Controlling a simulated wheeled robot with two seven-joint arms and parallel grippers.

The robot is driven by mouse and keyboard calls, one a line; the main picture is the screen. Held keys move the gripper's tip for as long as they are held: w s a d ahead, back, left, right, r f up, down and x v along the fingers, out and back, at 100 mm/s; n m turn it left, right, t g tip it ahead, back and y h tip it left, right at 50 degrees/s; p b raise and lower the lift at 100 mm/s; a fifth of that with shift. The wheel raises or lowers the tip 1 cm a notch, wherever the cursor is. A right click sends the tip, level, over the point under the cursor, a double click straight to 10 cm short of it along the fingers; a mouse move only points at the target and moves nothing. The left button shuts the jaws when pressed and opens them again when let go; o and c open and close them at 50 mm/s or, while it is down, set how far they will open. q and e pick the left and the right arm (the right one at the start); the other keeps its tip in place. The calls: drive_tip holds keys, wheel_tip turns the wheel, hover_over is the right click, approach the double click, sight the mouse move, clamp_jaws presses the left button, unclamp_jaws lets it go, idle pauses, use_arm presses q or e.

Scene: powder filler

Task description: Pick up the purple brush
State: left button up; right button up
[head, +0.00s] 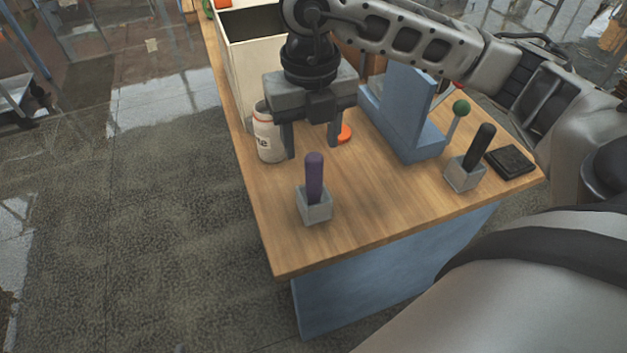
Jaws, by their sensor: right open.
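The purple brush (314,178) stands upright in a small grey square holder (316,210) near the left front of the wooden table. Only its purple handle shows; its lower end is hidden in the holder. My right gripper (311,150) points down with its two fingers apart and nothing between them. It appears just behind and above the brush, and I cannot tell the exact gap. My left gripper is not in view.
A white jar (268,133) stands left of the gripper, partly hidden. A blue stand (405,115), a black-handled tool (480,147) in another grey holder (462,175) and a dark flat pad (511,161) are right. The table (375,206) is clear at front centre.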

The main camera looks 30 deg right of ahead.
sight(311, 157)
wheel_tip(311, 157, down, 4)
drive_tip(key=shift+r, duration=0.25)
drive_tip(key=shift+s+d+f+p, duration=0.15)
drive_tip(key=shift+f+p, duration=0.45)
drive_tip(key=shift+f, duration=2.1)
drive_tip(key=c, duration=1.1)
